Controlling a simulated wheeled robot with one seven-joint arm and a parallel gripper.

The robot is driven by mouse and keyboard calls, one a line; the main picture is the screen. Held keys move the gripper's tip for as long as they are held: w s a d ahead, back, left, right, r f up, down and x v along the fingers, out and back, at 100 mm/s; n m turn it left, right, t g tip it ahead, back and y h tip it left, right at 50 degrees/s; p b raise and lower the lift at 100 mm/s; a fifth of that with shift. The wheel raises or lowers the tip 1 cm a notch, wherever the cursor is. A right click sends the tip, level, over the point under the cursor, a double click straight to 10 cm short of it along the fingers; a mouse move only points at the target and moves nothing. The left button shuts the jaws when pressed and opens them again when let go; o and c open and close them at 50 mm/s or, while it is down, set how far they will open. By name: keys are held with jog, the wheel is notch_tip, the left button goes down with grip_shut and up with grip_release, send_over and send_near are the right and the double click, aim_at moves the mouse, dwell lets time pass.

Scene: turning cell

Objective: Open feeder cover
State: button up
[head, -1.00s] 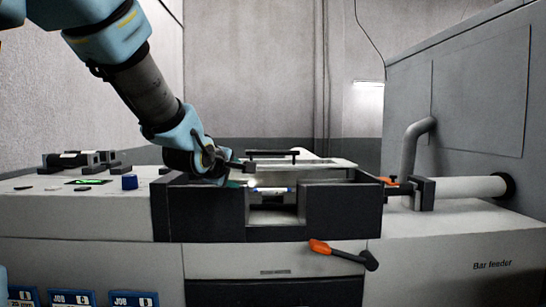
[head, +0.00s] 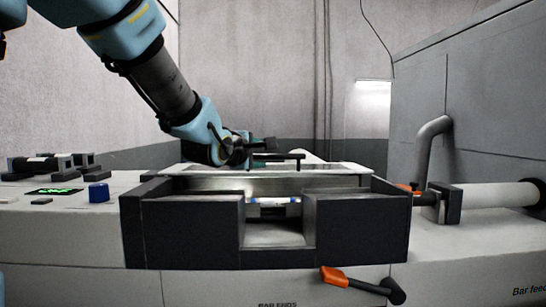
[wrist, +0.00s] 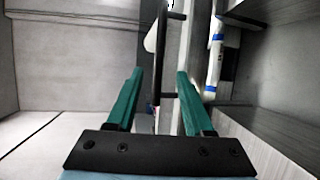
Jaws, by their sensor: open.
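The feeder cover (head: 345,169) is a pale flat panel with a window, lying roughly level over the dark feeder housing (head: 355,225). A black bar handle (head: 290,156) stands on its top. My gripper (head: 266,147) is at the handle's left part, just above the cover. In the wrist view, my green fingers (wrist: 160,75) are open, with the black handle (wrist: 157,60) running between them. I cannot tell whether either finger touches it. Part of the cover behind the gripper is hidden.
A white bar with blue bands (head: 273,201) lies inside the housing's front notch. An orange-tipped lever (head: 335,277) sticks out below. A pipe (head: 430,150) and the bar feeder cabinet (head: 470,90) bound the right.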

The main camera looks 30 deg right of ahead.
aim_at(273, 157)
jog(key=p+x, duration=0.4)
jog(key=x, duration=0.7)
grip_shut()
dwell(0.3)
dwell(1.0)
